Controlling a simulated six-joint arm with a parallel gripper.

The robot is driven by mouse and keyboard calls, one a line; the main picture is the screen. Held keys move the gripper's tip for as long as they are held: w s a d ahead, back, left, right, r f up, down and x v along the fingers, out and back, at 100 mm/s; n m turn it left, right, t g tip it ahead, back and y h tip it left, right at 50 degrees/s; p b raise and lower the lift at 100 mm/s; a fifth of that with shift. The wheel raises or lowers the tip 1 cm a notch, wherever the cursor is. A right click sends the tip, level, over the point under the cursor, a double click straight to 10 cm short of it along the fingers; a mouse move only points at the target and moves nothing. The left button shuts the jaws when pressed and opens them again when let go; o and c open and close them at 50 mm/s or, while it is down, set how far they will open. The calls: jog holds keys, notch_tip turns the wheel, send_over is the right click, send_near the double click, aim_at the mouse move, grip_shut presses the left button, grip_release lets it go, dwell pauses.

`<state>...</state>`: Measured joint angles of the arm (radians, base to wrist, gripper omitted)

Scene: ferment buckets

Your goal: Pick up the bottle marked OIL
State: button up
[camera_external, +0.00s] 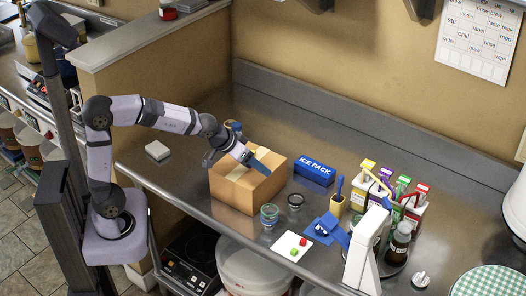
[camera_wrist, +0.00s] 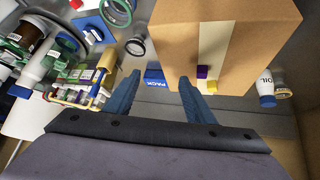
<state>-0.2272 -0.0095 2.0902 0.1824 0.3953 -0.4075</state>
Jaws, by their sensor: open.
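The bottle marked OIL (camera_wrist: 266,84) is white with a blue cap. In the wrist view it lies at the right, beside the cardboard box and to the right of my fingers. In the external view I cannot make it out clearly; the arm and box cover much of that area. My gripper (camera_wrist: 158,77) is open, with two blue fingers apart and nothing between them. In the external view my gripper (camera_external: 246,157) is over the top of the cardboard box (camera_external: 243,192).
A blue ice pack (camera_external: 314,172) lies right of the box.

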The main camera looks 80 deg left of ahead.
jog(key=w+a+r+t+y+b, duration=0.2)
jog(key=w+a+r+t, duration=0.15)
jog(key=w+a, duration=0.5)
jog(key=n+t+y+b, duration=0.1)
jog(key=t+y+b, duration=0.3)
jog(key=y+b, duration=0.1)
send_over(233, 128)
jog(key=s, duration=0.2)
notch_tip(233, 128, down, 4)
jog(key=f, duration=0.5)
jog(key=d+f, duration=0.1)
jog(key=f, duration=0.2)
jog(key=shift+w, duration=0.1)
jog(key=shift+w+a+r, duration=0.25)
jog(key=shift+w+a, duration=0.1)
jog(key=shift+w, duration=0.1)
jog(key=shift+p+x, duration=0.35)
jog(key=shift+x, duration=0.4)
jog(key=shift+f, duration=0.1)
